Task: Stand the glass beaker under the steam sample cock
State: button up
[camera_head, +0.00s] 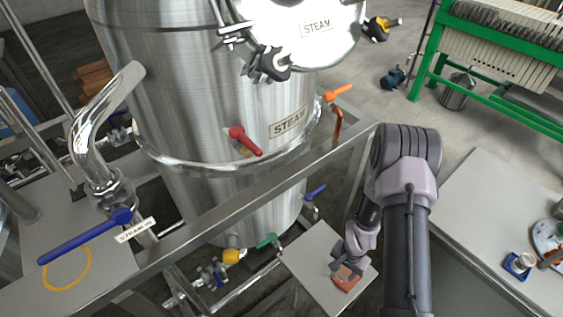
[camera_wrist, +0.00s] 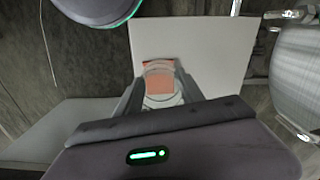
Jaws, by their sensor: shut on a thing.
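My gripper (camera_head: 344,274) reaches down over a small grey plate (camera_head: 306,255) beside the tank marked STEAM (camera_head: 220,110). In the wrist view my gripper (camera_wrist: 160,92) is shut on the clear glass beaker (camera_wrist: 161,99), with one finger on each side. The beaker is over an orange-red square (camera_wrist: 152,72) on the plate; whether it touches the square I cannot tell. In the head view the gripper mostly hides the beaker. On the tank are a red-handled valve (camera_head: 244,140) and an orange-handled one (camera_head: 338,92) with a copper pipe (camera_head: 337,125); which is the sample cock is not clear.
A metal frame rail (camera_head: 255,200) crosses in front of the tank. Valves with green (camera_head: 266,240) and blue (camera_head: 316,192) handles sit low by the plate. A grey bench (camera_head: 490,220) with small items is at right. A green-framed press (camera_head: 500,45) stands behind.

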jog(key=w+a+r+n, duration=0.1)
jog(key=a+r+n, duration=0.1)
jog(key=r, duration=0.7)
jog(key=w+a+r+n, duration=0.2)
jog(key=a+r+n, duration=0.1)
jog(key=r, duration=0.6)
jog(key=w+a+r+n, duration=0.1)
jog(key=a+r+n, duration=0.2)
jog(key=r, duration=0.6)
jog(key=shift+w+a+r+n+b, duration=0.15)
jog(key=shift+a+r+n+b, duration=0.1)
jog(key=shift+r+n+b, duration=0.15)
